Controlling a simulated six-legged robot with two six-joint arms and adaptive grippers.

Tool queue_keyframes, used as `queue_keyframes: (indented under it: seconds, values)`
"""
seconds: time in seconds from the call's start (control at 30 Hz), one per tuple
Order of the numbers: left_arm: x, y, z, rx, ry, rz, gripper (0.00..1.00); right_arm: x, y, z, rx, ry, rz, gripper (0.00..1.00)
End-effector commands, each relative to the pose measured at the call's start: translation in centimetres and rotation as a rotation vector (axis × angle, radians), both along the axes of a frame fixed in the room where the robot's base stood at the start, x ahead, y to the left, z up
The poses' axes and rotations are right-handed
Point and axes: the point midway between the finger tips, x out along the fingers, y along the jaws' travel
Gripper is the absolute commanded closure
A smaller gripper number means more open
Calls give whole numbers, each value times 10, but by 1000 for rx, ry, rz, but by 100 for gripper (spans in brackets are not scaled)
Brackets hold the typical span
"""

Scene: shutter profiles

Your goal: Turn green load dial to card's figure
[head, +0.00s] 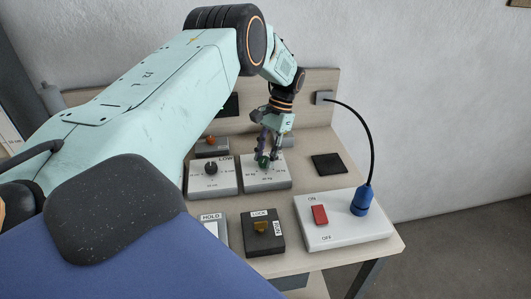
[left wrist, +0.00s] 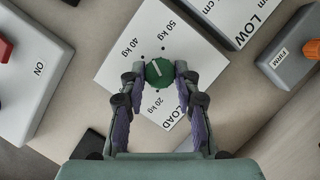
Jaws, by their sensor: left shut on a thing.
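The green load dial (left wrist: 159,72) sits on a white panel (left wrist: 115,73) marked LOAD, with 20 kg, 40 kg and 50 kg visible in the left wrist view. A pale line on the dial shows its pointer, but its exact reading is hard to tell. My left gripper (left wrist: 159,78) is shut on the dial, one finger on each side. In the head view my left gripper (head: 265,158) reaches down onto the dial from above. The fingers hide part of the panel's markings. The card is not clearly seen. My right gripper is not in view.
A LOW panel with a black knob (head: 211,168) stands left of the load panel. In front are a LOCK box (head: 263,232) and a white panel with a red switch (head: 320,214) and a blue plug (head: 362,200) on a cable. A dark pad (head: 328,164) lies to the right.

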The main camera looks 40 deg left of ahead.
Motion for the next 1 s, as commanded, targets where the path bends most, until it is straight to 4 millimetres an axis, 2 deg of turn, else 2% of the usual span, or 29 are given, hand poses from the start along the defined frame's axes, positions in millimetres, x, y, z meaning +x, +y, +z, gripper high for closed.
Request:
queue_keyframes:
  seconds: [0.03,0.5,1.0]
  values:
    - [-5,-2,-2,-5,15,-46,100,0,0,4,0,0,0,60]
    - [-5,-4,-1,-5,15,-414,100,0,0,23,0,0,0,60]
    - [-6,-4,-3,-5,14,-554,100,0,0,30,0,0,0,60]
